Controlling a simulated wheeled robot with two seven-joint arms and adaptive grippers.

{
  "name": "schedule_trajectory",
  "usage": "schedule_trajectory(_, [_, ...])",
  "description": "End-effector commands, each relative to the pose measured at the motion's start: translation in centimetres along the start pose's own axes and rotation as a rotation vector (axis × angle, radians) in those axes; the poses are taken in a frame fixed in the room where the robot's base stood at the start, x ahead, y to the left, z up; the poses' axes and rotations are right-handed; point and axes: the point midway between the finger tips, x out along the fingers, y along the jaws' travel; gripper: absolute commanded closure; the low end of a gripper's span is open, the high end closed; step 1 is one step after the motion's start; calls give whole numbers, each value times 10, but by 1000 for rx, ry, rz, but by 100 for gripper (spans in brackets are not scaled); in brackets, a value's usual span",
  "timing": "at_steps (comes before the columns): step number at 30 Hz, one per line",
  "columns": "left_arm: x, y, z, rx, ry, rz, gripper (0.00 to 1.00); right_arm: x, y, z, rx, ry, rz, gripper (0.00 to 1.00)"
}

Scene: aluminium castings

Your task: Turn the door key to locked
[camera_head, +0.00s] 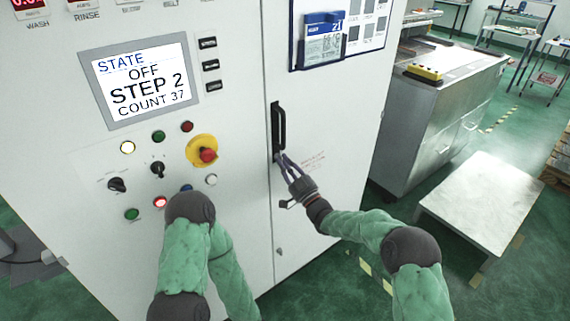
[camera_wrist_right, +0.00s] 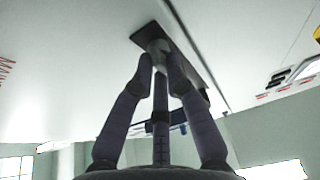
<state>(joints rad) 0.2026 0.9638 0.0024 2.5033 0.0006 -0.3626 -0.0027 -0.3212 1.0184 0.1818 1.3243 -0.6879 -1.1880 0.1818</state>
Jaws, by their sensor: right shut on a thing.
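The cabinet door (camera_head: 325,130) looks closed against the front panel. My left arm comes up in front of the cabinet in the head view, but its gripper does not show.
The control panel shows STATE OFF, STEP 2, COUNT 37 on its screen (camera_head: 145,80). Below it are several buttons and a red emergency stop (camera_head: 207,155). A grey metal cabinet (camera_head: 430,120) and a low pale platform (camera_head: 485,200) stand to the right, with green floor between.

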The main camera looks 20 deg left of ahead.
Motion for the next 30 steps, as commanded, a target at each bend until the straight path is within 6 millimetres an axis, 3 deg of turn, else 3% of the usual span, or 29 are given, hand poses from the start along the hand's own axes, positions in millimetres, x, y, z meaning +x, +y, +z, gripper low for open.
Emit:
schedule_trajectory(8, [9, -3, 0, 0, 0, 0, 100, 0, -1, 0, 118, 4, 48, 100])
schedule_trajectory(30, [35, -13, -1, 0, 0, 0, 100, 1, -5, -2, 730, 6, 300, 100])
